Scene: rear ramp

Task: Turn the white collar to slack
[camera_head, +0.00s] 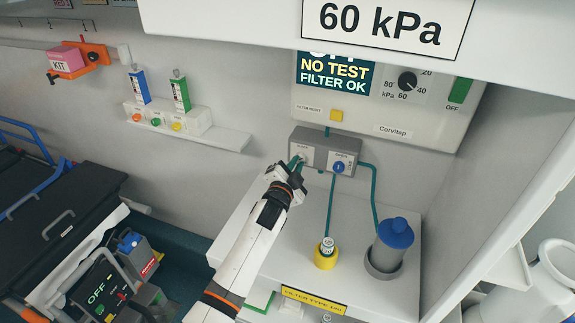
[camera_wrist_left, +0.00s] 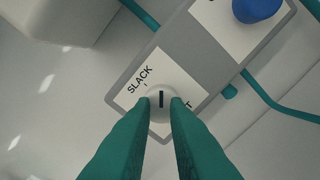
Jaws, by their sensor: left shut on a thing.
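The white collar (camera_wrist_left: 160,90) is a small round knob with a dark line on its face, on the grey valve block (camera_head: 318,150). The word SLACK and a small tick are printed to its upper left in the left wrist view. Its dark line stands about upright in that view, to the right of the SLACK tick. A second label at right is mostly hidden by a finger; only a final T shows. My left gripper (camera_wrist_left: 160,104) has its green fingers shut on the collar from both sides. In the head view this gripper (camera_head: 296,164) reaches the block's left end.
A blue knob (camera_head: 339,167) sits beside the collar on the same block. Teal tubes run from the block to a yellow-based fitting (camera_head: 326,255) and a blue-capped canister (camera_head: 396,234). A control panel (camera_head: 427,122) with a dial is above.

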